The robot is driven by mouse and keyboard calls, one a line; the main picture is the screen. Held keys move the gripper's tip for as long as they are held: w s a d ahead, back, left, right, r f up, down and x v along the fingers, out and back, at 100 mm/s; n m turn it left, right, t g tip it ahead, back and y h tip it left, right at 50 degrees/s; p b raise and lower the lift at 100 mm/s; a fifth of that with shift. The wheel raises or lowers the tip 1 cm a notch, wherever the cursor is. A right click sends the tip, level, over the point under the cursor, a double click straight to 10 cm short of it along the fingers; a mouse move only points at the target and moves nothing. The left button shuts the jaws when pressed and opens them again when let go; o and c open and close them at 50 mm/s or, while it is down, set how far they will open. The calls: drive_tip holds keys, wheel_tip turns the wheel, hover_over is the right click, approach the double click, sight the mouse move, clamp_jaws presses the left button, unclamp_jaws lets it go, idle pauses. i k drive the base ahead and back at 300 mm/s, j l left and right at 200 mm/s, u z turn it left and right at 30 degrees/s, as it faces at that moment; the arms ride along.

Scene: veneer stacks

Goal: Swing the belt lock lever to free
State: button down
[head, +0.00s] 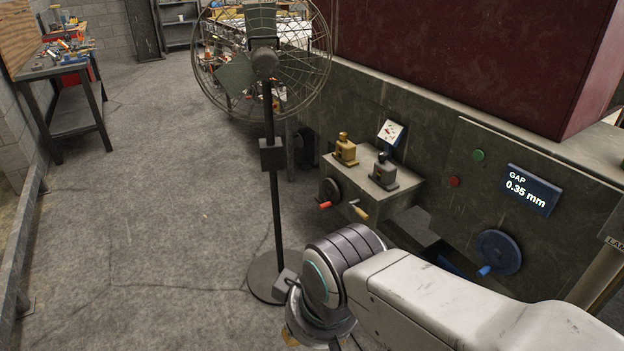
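A machine box (405,200) juts from the dark green cabinet and carries several controls. On its top stand a brass-coloured block with a knob (345,150) and a grey block with a black-topped lever (383,172). On its front are a dark handwheel with a red grip (330,193) and a small lever with a tan wooden grip (359,211). I cannot tell from any label which one is the belt lock lever. My arm reaches in from the lower right, its wrist below and left of the box, apart from these controls. My gripper's fingers are not visible.
A caged fan on a stand (270,180) stands left of the box, its round base close to my wrist. A blue handwheel (498,252) and a gap display reading 0.35 mm (531,190) are on the cabinet at right. A workbench (66,75) stands far left.

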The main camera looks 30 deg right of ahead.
sight(352, 204)
drive_tip(key=k+l+z, duration=0.15)
drive_tip(key=z, duration=0.85)
